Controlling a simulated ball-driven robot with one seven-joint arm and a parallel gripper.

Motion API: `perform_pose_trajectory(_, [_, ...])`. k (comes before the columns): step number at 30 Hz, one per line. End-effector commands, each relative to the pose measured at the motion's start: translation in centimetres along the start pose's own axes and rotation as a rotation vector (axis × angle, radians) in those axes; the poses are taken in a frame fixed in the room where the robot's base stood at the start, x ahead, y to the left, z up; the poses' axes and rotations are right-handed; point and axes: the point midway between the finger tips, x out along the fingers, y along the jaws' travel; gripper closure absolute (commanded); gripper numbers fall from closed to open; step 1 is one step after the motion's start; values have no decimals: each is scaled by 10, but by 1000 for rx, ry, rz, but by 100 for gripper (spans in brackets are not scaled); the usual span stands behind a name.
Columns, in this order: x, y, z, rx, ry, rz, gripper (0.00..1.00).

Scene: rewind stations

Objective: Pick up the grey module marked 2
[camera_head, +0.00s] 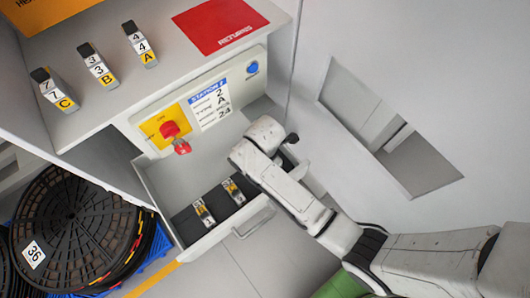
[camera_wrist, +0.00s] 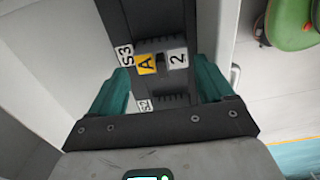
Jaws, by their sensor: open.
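A module with a yellow A label and a white 2 label (camera_wrist: 177,58) sits in a dark slotted strip (camera_wrist: 150,20) in the wrist view. Slot labels S3 and S2 show beside it. My gripper (camera_wrist: 161,78) is open, with its teal fingers on either side of the module and nothing held. How far the fingertips are from it in height cannot be told. In the head view, my arm reaches over the open drawer (camera_head: 160,185) and hides my fingers. Two labelled modules, one nearer (camera_head: 203,212) and one farther (camera_head: 233,190), lie in the drawer; their marks are too small to read.
Modules marked 7 C (camera_head: 53,90), 3 B (camera_head: 97,66) and 4 A (camera_head: 140,45) stand on the shelf near a red RETURNS mat (camera_head: 220,24). A red knob (camera_head: 170,129) sticks out above the drawer. A black reel marked 36 (camera_head: 75,225) lies at left.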

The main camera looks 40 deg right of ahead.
Motion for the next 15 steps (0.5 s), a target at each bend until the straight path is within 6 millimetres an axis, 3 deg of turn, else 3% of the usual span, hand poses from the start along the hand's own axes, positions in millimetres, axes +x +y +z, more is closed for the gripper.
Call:
perform_pose_trajectory(6, [31,-2,0,0,0,-3,19])
perform_pose_trajectory(15, [38,-1,0,1,0,0,19])
